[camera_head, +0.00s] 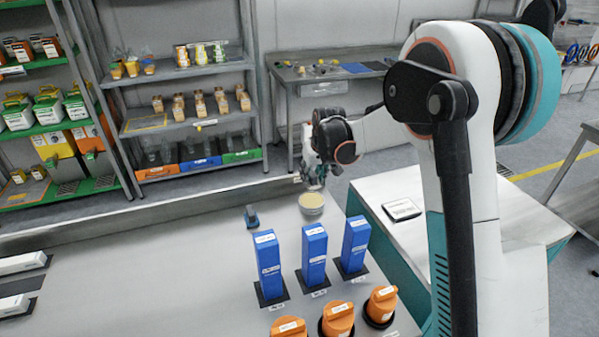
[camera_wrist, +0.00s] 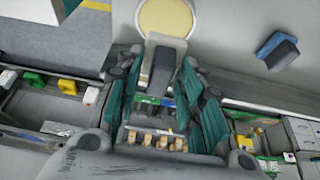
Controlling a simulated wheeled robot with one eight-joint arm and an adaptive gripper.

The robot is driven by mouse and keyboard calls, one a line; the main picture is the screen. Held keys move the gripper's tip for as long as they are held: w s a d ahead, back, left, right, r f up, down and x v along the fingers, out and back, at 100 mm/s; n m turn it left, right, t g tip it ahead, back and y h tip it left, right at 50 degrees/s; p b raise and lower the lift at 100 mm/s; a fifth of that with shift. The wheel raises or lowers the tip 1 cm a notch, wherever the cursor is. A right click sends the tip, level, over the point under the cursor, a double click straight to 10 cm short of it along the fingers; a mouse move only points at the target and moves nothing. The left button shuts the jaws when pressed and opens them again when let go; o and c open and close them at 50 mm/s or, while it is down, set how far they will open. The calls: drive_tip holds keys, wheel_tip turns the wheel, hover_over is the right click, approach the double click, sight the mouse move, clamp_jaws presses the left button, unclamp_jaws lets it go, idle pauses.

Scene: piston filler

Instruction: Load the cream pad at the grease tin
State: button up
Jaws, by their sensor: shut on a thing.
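The grease tin (camera_head: 311,201) is a round tin with a pale yellow top, standing on the grey counter. Its yellow top also shows at the upper edge of the wrist view (camera_wrist: 165,17). My gripper (camera_head: 314,181) is just above and behind the tin in the head view. In the wrist view my gripper (camera_wrist: 163,66) is shut on the cream pad (camera_wrist: 166,41), a pale block with a dark grey grip between the fingers. The pad overlaps the tin's near edge in that view; I cannot tell whether they touch. The pad's underside is hidden.
A blue pad (camera_head: 251,216) with a dark grip lies left of the tin; it also shows in the wrist view (camera_wrist: 278,50). Upright blue boxes (camera_head: 314,255) and orange-topped things (camera_head: 338,318) stand nearer. The counter left of them is mostly clear.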

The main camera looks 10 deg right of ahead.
sight(314, 184)
drive_tip(key=shift+d+f+b, duration=0.1)
drive_tip(key=shift+f+b, duration=1.65)
drive_tip(key=shift+f, duration=1.3)
drive_tip(key=shift+f+b, duration=0.4)
drive_tip(key=shift+f, duration=0.1)
drive_tip(key=shift+r, duration=0.1)
drive_tip(key=shift+r+p, duration=2.1)
drive_tip(key=shift+r, duration=1.35)
drive_tip(key=shift+f, duration=0.1)
